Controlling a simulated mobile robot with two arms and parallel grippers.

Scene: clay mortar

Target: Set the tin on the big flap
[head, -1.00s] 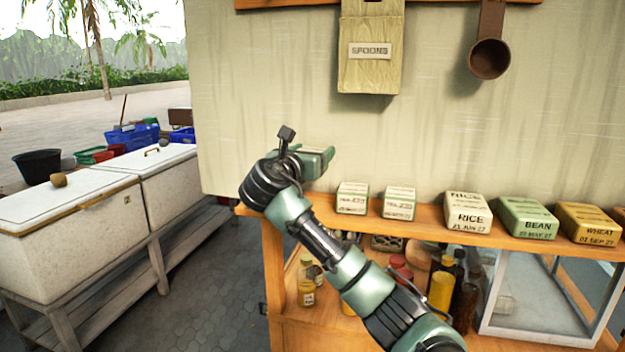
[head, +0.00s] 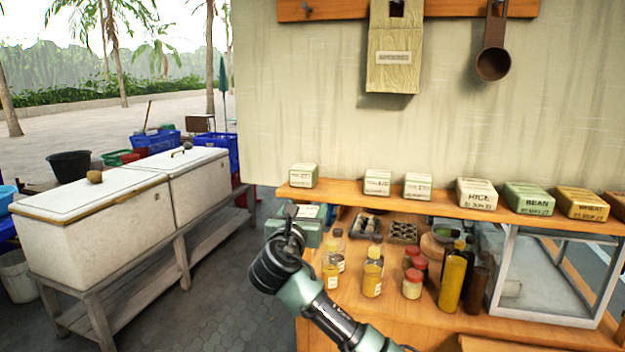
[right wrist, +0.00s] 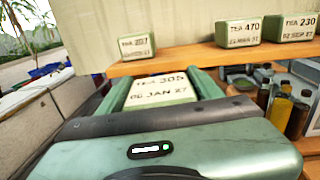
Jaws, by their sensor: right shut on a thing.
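My right gripper (head: 306,217) is shut on a pale tin with green sides (right wrist: 160,92), marked TEA 305 and 06 JAN 27 in the right wrist view. The two fingers (right wrist: 161,80) clasp it from both sides. In the head view the tin (head: 308,211) is partly hidden by my wrist and appears below the left end of the shelf. I cannot tell for sure which surface is the big flap; the white chests at the left have a large near lid (head: 88,191) and a far lid (head: 183,160), both closed. My left gripper is not in view.
The wooden shelf (head: 452,208) holds a row of tins, including a tea tin (head: 303,176) at its left end. Below stand bottles (head: 372,273), jars and a glass case (head: 545,275). A small brown object (head: 95,176) lies on the near lid. Paved floor (head: 226,290) is free between.

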